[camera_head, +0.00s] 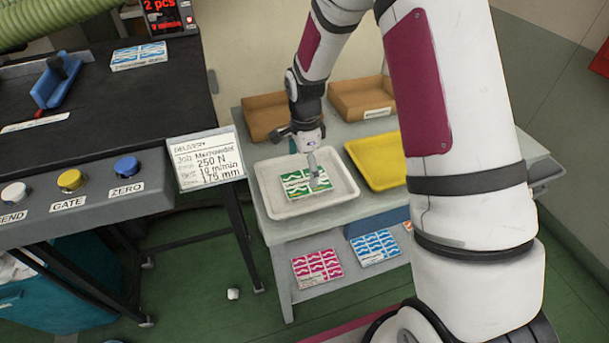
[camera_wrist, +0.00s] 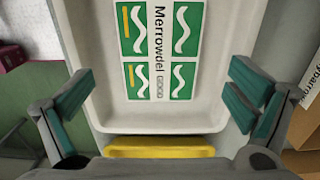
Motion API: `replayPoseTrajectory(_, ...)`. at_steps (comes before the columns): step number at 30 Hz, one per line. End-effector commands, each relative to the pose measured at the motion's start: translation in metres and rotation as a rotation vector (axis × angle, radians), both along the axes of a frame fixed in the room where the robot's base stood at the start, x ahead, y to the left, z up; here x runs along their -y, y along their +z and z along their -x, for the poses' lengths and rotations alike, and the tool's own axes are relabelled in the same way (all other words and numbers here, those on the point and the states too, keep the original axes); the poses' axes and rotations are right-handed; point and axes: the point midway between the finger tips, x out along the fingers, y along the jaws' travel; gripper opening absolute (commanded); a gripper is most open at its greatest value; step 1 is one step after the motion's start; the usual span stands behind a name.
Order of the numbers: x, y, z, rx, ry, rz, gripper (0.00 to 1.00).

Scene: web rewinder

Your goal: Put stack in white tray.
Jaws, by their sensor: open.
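A stack of flat sheets printed green and white (camera_head: 292,186) lies inside the white tray (camera_head: 263,199) on the grey table. In the wrist view the green stack (camera_wrist: 160,60) shows its "Merrowdel" label, and the white tray (camera_wrist: 115,118) surrounds it. My gripper (camera_head: 314,172) is over the tray and hides part of the stack's right side in the head view. In the wrist view my gripper (camera_wrist: 158,100) has its fingers spread wide, with nothing between the tips. The stack seems to rest on the tray floor, apart from the fingers.
A yellow tray (camera_head: 371,169) stands right of the white tray. Two brown boxes (camera_head: 262,114) (camera_head: 360,98) are behind. Pink (camera_head: 317,267) and blue (camera_head: 376,247) stacks lie on the lower shelf. Another blue stack (camera_head: 139,56) is on the black machine top (camera_head: 110,105) at left.

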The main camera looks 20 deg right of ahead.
Motion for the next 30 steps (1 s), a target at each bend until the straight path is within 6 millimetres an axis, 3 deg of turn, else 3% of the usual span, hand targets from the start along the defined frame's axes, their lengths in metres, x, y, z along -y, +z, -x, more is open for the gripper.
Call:
replayPoseTrajectory(6, 0.000, 0.045, -0.001, 0.004, 0.001, 0.001, 0.99)
replayPoseTrajectory(17, 0.000, 0.085, 0.003, 0.009, 0.025, 0.001, 0.99)
replayPoseTrajectory(19, 0.000, 0.100, 0.008, 0.025, 0.071, 0.004, 0.99)
replayPoseTrajectory(23, 0.001, 0.144, 0.029, 0.075, 0.236, 0.019, 0.99)
replayPoseTrajectory(30, 0.002, 0.222, 0.093, 0.177, 0.625, 0.077, 0.99)
